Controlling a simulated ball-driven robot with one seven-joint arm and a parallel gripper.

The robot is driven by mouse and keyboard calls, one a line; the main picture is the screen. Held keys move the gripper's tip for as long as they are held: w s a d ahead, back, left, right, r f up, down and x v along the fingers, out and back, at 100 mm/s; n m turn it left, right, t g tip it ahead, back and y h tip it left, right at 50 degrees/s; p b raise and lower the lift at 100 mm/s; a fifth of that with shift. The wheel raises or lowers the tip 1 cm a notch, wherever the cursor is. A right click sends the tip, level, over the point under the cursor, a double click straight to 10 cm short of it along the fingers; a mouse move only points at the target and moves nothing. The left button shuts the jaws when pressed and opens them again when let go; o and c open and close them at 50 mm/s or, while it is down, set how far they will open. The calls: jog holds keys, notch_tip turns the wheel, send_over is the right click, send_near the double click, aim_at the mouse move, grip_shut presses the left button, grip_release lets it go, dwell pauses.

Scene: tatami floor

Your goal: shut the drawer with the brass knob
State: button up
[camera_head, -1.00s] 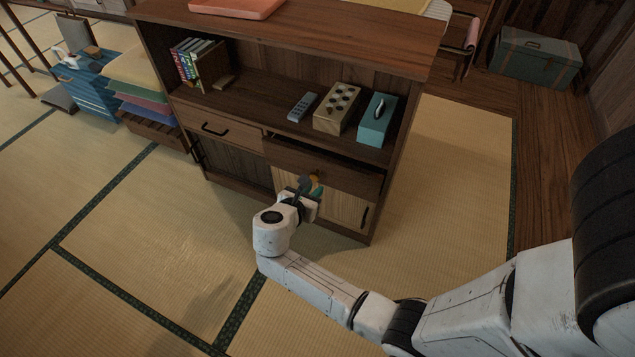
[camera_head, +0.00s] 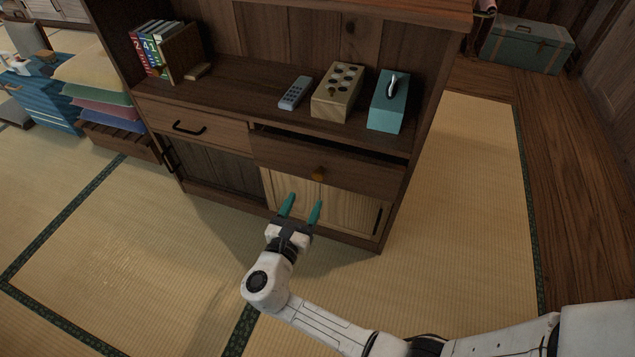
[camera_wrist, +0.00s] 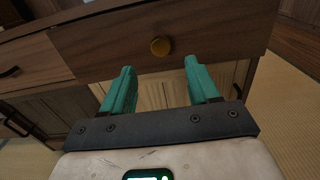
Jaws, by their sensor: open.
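The drawer with the brass knob (camera_head: 345,172) is on the right of the wooden cabinet, and a dark gap shows along its top edge, so it stands a little out. Its round brass knob (camera_head: 318,173) is at the middle of its front. The drawer front also shows in the wrist view (camera_wrist: 215,35), with the knob (camera_wrist: 160,46) above and between my fingers. My gripper (camera_head: 301,207) is open and empty, with teal fingers, in front of the light door below the drawer. In the wrist view my gripper (camera_wrist: 159,80) points toward the drawer front, apart from the knob.
A drawer with a black handle (camera_head: 190,129) is to the left. On the shelf above are a remote (camera_head: 295,93), a box with holes (camera_head: 338,92), a teal tissue box (camera_head: 388,103) and books. Tatami floor is clear in front and to the right.

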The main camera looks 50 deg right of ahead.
aim_at(317, 177)
jog(key=b+x, duration=0.2)
jog(key=x, duration=0.6)
jog(key=shift+w+d+f, duration=0.1)
jog(key=shift+d, duration=0.1)
grip_shut()
dwell(0.4)
